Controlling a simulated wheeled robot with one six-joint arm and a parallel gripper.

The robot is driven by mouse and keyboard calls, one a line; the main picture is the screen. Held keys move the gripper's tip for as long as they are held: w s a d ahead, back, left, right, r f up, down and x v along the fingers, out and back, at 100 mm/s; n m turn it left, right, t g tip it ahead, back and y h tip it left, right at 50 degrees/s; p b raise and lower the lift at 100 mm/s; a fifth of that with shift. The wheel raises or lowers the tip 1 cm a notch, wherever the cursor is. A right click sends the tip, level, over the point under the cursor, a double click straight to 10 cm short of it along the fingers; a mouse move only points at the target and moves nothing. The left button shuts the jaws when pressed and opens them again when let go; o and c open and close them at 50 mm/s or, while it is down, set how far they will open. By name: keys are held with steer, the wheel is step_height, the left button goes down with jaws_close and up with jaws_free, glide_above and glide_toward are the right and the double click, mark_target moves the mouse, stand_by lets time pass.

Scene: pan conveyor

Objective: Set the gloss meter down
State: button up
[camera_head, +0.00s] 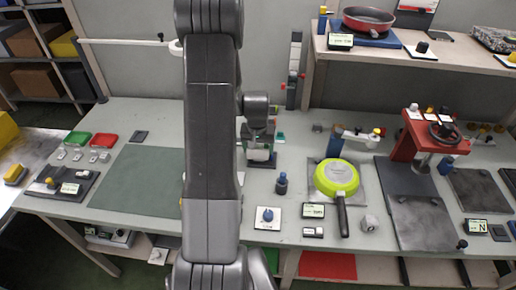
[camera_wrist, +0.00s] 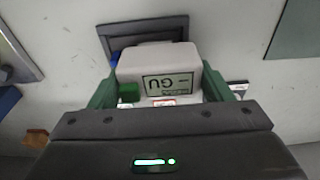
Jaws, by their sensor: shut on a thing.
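The gloss meter (camera_wrist: 157,58) is a pale grey box with a display, a green button and a red-edged label. My gripper (camera_wrist: 158,88) has its two green fingers shut on the meter's sides in the wrist view. A dark square rimmed plate (camera_wrist: 118,33) lies beyond and partly behind the meter. I cannot tell whether the meter touches it. In the head view my gripper (camera_head: 260,142) is over the back middle of the bench, with the pale meter (camera_head: 260,155) between its fingers. My arm hides part of the bench there.
The grey-green bench (camera_head: 160,115) carries a green mat (camera_head: 140,180) at left. Right of my gripper are a blue knobbed weight (camera_head: 282,184), a lime pan (camera_head: 337,176) and a red press (camera_head: 425,135).

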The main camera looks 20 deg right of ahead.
mark_target(258, 150)
steer(key=shift+s+a+f, duration=0.1)
steer(key=shift+s+f, duration=0.1)
steer(key=shift+f, duration=0.2)
steer(key=shift+s+a+f+b, duration=0.15)
steer(key=shift+s+f+b, duration=0.15)
steer(key=shift+f+b, duration=0.4)
steer(key=shift+r, duration=0.15)
steer(key=o, duration=1)
steer(key=shift+o, duration=0.8)
steer(key=shift+a, duration=0.2)
steer(key=shift+d, duration=0.1)
steer(key=shift+w+d+r+p, duration=0.15)
steer(key=shift+d+r+p, duration=0.05)
steer(key=shift+r+p, duration=0.5)
step_height(258, 150, up, 12)
steer(key=b, duration=0.1)
steer(key=shift+s+a, duration=0.15)
steer(key=shift+s, duration=0.2)
